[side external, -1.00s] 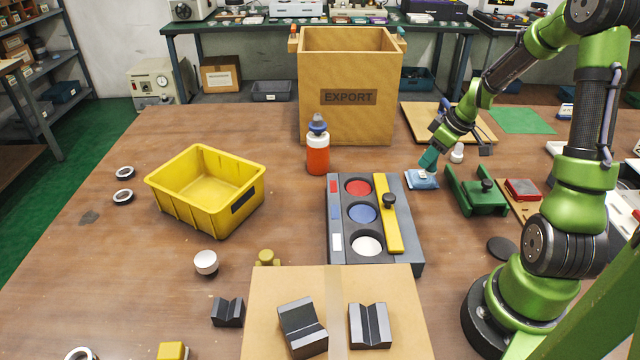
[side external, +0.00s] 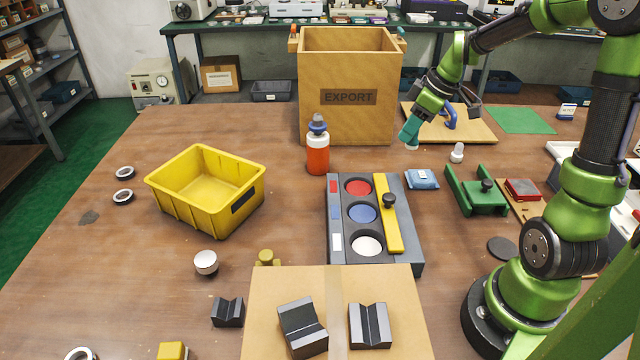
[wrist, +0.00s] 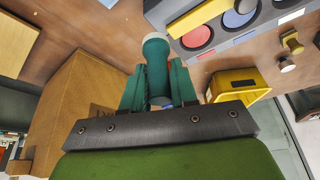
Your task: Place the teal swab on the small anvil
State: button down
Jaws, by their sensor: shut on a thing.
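My gripper (side external: 408,132), with teal fingers, is shut on the teal swab (side external: 412,146) and holds it above the table, right of the EXPORT box. In the wrist view the swab (wrist: 156,64) stands out between the fingertips (wrist: 157,84), its pale round end outward; the fingers partly hide its body. A small olive-yellow piece (side external: 267,257), perhaps the small anvil, sits on the table near the front of the grey tray, far from my gripper. It also shows in the wrist view (wrist: 291,42). I cannot tell its exact shape.
The tall EXPORT box (side external: 348,115) and an orange bottle (side external: 317,152) stand left of my gripper. The grey tray (side external: 334,258) with coloured wells lies in front. A yellow bin (side external: 185,208), white round piece (side external: 206,262), blue packet (side external: 422,179) and green cradle (side external: 478,190) stand around.

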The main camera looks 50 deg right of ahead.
jog(key=w+a+n+y, duration=0.1)
jog(key=w+a+n, duration=0.3)
jog(key=a, duration=0.7)
jog(key=s+a+n+g+y, duration=0.3)
jog(key=a+n, duration=0.5)
jog(key=a, duration=2)
jog(key=h, duration=0.1)
send_over(201, 260)
notch_tip(201, 260, down, 6)
jog(key=shift+s+f, duration=0.1)
jog(key=shift+f, duration=0.15)
jog(key=shift+a+f, duration=0.1)
jog(key=shift+f, duration=1.65)
jog(key=shift+f, duration=0.1)
